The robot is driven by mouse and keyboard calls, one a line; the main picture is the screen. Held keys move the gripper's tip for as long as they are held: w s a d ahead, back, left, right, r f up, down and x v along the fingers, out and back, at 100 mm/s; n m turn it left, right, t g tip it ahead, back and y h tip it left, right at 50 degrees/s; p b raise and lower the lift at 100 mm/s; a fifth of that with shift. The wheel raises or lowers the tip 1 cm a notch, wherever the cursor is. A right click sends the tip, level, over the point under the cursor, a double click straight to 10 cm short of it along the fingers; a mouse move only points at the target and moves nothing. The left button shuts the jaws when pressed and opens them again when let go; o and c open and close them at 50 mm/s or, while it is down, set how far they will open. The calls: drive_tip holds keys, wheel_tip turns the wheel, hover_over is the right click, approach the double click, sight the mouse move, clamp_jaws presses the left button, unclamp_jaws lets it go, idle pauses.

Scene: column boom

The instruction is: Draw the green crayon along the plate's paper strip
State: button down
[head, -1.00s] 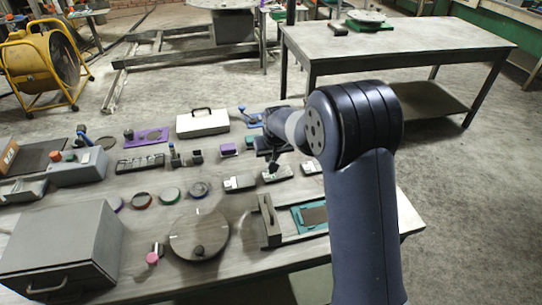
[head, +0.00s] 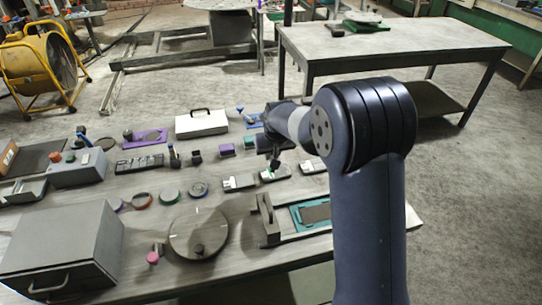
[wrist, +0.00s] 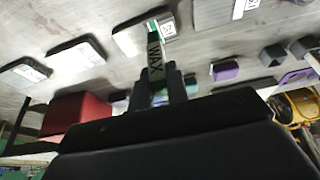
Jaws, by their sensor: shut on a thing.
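My gripper (wrist: 160,88) is shut on a dark crayon (wrist: 154,60) marked WAX, with a green band, seen upright between the fingers in the wrist view. In the head view my gripper (head: 274,160) hangs over the middle block in a row of low grey blocks; a bit of green shows beneath it. In the wrist view the crayon's far end overlaps a pale low plate (wrist: 128,42) with a white paper piece (wrist: 169,29). I cannot tell whether the crayon touches the paper.
Similar low blocks (head: 240,182) and (head: 313,166) sit either side. A teal-framed tray (head: 297,216) lies to the right, near the bench edge. A round grey turntable (head: 185,240), a large grey box (head: 60,255) and a white case (head: 202,124) stand around.

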drive_tip(key=shift+r+p, duration=1.25)
drive_tip(key=shift+r, duration=1.35)
